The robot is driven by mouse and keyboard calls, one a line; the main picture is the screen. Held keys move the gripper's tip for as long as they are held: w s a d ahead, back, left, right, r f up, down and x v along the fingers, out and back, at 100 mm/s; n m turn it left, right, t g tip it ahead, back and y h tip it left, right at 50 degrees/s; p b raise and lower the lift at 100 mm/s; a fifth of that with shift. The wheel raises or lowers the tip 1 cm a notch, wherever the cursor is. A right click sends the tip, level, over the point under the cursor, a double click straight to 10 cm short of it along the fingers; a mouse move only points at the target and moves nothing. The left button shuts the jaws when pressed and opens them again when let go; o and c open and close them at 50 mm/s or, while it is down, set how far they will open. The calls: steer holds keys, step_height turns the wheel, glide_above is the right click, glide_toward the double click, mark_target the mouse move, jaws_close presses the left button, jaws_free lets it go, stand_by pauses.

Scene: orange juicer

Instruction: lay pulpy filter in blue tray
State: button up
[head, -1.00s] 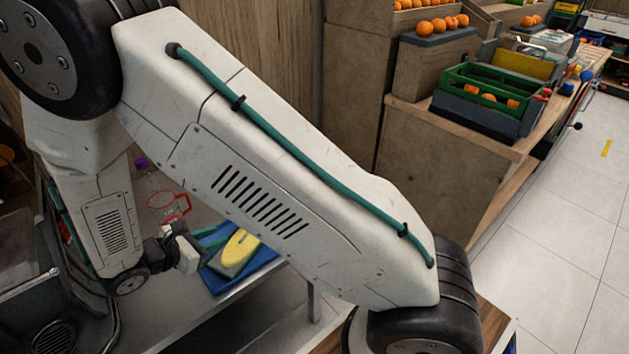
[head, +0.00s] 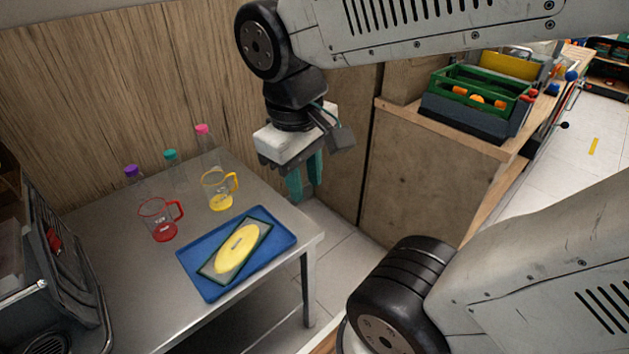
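The pulpy filter (head: 262,239) appears as a flat rectangle with a dark green frame and a yellow oval on top. It lies flat and a little askew inside the blue tray (head: 284,239), which rests on the metal table. My gripper (head: 304,190) hangs above and to the right of the tray, near the table's far right edge. Its two teal fingers point down, look a little apart and hold nothing. It is clear of the filter and the tray.
A red-handled jug (head: 163,232) and a yellow-handled jug (head: 219,201) stand left of and behind the tray. Several bottles with coloured caps (head: 171,155) stand along the wooden wall. A dark machine (head: 65,270) is at left. A wooden counter (head: 430,170) stands at right.

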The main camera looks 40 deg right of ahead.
steer(key=shift+s+a+r+m+t+y, duration=0.25)
steer(key=shift+s+m+t+y, duration=0.1)
steer(key=shift+s, duration=0.35)
steer(key=shift+s+a+r+m+t+y, duration=0.1)
steer(key=shift+s+r+m+t+y, duration=0.2)
steer(key=shift+s, duration=0.4)
steer(key=shift+f, duration=0.1)
